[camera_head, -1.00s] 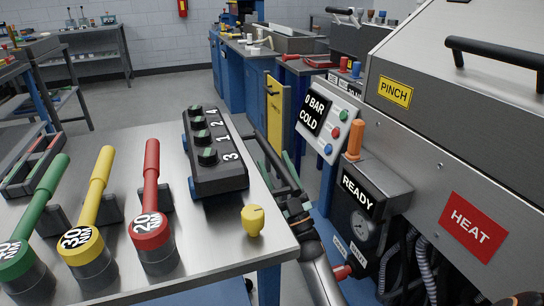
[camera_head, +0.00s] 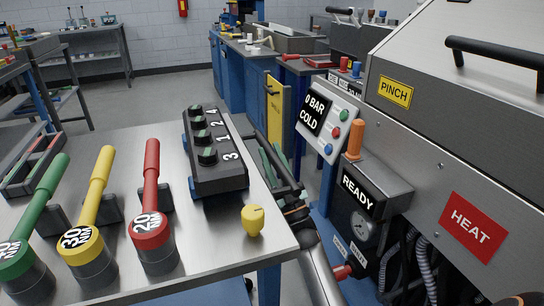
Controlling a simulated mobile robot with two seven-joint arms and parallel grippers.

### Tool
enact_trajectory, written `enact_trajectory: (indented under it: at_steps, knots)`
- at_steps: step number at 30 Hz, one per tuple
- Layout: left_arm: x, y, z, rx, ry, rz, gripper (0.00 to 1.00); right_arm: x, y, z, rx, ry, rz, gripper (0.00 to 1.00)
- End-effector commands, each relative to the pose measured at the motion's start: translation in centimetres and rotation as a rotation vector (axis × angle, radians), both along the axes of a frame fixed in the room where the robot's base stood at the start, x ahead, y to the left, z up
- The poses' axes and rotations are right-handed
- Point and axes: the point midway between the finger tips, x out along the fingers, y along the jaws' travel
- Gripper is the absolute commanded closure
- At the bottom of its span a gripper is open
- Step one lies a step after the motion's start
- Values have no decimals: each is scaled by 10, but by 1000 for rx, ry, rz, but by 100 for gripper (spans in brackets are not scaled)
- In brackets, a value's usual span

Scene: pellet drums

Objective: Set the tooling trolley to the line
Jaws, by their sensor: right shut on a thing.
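My left gripper is not in view. No floor line can be made out.
A machine with PINCH (camera_head: 395,91) and HEAT (camera_head: 472,228) labels stands close on the right. Its READY gauge box (camera_head: 362,205) and orange-topped lever (camera_head: 355,140) jut toward the trolley. Blue benches (camera_head: 230,75) stand behind. Open floor (camera_head: 165,95) lies at the back left.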

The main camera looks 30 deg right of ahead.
Motion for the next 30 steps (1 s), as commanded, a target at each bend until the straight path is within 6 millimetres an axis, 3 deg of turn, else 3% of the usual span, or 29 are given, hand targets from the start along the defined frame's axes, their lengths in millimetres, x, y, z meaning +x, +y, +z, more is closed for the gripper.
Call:
enact_trajectory:
  at_steps: [3,30]
  knots:
    - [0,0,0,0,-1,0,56,0,0,0,0,0,0,100]
    - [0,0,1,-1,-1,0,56,0,0,-1,1,0,1,100]
